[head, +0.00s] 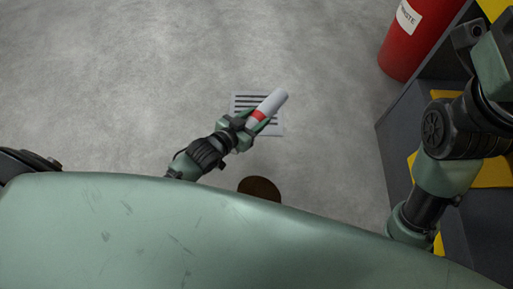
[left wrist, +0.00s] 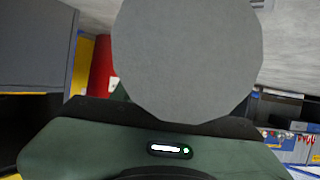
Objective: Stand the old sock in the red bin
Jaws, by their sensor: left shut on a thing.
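A pale grey cylinder with a red band (head: 273,101), which I take for the old sock, is held in my left gripper (head: 252,122). The gripper is shut around its lower part, and the cylinder tilts up to the right in the head view. In the left wrist view the grey round end of the old sock (left wrist: 187,55) fills the upper middle and hides much behind it. The red bin (head: 415,38) stands at the upper right of the head view, away from the gripper, its top cut off. The bin also shows in the left wrist view (left wrist: 102,68). My right gripper is not visible.
A lined paper sheet (head: 242,99) is behind the held sock. A brown round thing (head: 260,188) is partly hidden by my body. A dark grey unit with yellow parts (head: 396,125) stands at the right, beside the bin.

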